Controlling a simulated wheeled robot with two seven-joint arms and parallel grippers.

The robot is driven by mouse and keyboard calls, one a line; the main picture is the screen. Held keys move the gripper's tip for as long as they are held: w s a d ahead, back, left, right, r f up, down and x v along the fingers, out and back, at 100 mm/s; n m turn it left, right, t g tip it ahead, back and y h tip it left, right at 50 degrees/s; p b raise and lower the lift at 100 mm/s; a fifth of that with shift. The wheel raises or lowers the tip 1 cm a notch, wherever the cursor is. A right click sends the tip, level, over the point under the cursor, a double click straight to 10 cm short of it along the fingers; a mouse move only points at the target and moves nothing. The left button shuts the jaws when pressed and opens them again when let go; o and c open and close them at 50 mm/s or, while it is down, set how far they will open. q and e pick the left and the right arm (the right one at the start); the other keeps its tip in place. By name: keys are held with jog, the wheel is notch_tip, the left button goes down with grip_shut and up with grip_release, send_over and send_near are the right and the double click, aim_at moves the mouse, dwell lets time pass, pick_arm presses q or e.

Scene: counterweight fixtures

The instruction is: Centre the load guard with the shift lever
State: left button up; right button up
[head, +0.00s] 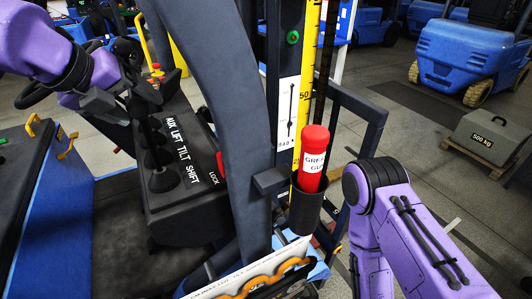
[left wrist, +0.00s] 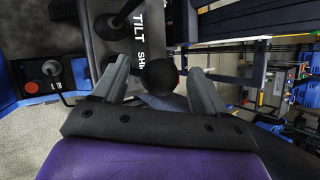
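The shift lever's black ball knob (left wrist: 158,77) sits between the fingers of my left gripper (left wrist: 160,78) in the left wrist view, with visible gaps on both sides. The gripper is open. In the head view my left gripper (head: 128,98) is above the lever console (head: 185,205), at the lever row; the knob is hard to make out there. The rubber boot nearest the SHIFT label (head: 162,180) shows below it. A dark frame (head: 372,118) behind the mast may be the load guard; I cannot tell whether it is centred. My right gripper is not in view.
A yellow scale (head: 306,80) runs up the mast. A red grease tube (head: 313,160) stands in a dark holder beside it. The thick dark post (head: 215,70) rises right of the console. My right arm is at the lower right.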

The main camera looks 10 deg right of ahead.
pick_arm(q)
jog(key=p+v, duration=0.3)
jog(key=v, duration=0.7)
dwell(0.4)
